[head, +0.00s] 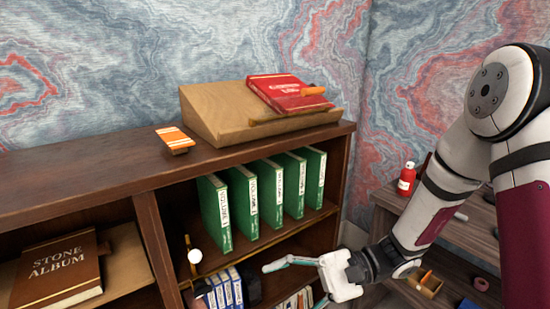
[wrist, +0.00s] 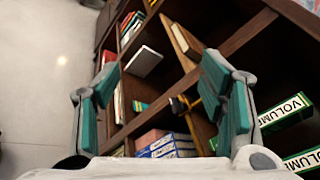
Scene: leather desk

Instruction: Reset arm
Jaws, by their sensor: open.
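My gripper (head: 293,284) is in front of the bookcase, below and to the right of the green binders, at the lower middle of the head view. Its fingers point left. In the wrist view my gripper (wrist: 160,76) shows two teal-padded fingers spread wide apart with nothing between them. It is open and empty. My arm comes in from the right side of the head view, bent at the elbow, with the forearm running down and left to the wrist. The lower finger is partly cut off at the head view's bottom edge.
The dark wooden bookcase (head: 70,187) holds several green binders (head: 242,203), a brown album (head: 57,270) and blue-white boxes (head: 228,290). On top are a slanted wooden stand (head: 215,108) with a red book (head: 290,92). A red bottle (head: 406,179) stands on the right-hand shelf unit.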

